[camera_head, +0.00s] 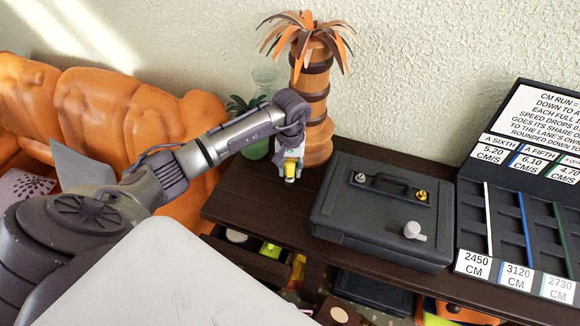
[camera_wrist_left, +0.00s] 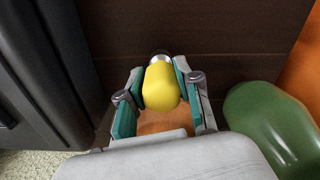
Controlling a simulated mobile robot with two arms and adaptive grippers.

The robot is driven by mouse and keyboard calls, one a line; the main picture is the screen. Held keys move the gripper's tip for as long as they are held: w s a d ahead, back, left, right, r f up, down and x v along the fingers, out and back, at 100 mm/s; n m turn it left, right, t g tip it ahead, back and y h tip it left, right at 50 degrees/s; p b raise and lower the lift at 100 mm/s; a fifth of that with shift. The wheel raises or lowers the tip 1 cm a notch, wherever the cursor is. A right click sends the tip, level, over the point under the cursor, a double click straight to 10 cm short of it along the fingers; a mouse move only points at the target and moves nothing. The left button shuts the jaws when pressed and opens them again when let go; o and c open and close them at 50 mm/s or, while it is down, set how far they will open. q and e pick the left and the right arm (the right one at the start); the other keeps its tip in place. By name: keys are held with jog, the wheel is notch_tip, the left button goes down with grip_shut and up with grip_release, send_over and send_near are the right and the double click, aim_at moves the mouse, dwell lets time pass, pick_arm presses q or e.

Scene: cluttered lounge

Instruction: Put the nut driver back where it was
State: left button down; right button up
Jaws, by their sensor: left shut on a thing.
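The nut driver (camera_head: 290,170) has a yellow handle and hangs below my left gripper (camera_head: 289,158) in the head view. In the left wrist view the yellow handle (camera_wrist_left: 161,87) sits between the teal pads of my left gripper (camera_wrist_left: 159,90), with a metal part beyond it. My left gripper is shut on it, over the dark wooden cabinet top (camera_head: 250,200), left of the black case. I cannot tell whether the driver's lower end touches the wood. My right gripper is not in view.
A black case (camera_head: 380,215) with a handle stands right of the gripper. A wooden palm-tree ornament (camera_head: 313,100) and a green vase (camera_head: 254,148) stand close behind. A lane board (camera_head: 530,190) is at far right. An orange sofa (camera_head: 100,110) is left. An open drawer (camera_head: 250,258) holds items below.

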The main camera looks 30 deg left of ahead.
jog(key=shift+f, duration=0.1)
pick_arm(q)
jog(key=shift+f, duration=0.15)
jog(key=c, duration=0.9)
grip_release()
jog(key=shift+o, duration=0.6)
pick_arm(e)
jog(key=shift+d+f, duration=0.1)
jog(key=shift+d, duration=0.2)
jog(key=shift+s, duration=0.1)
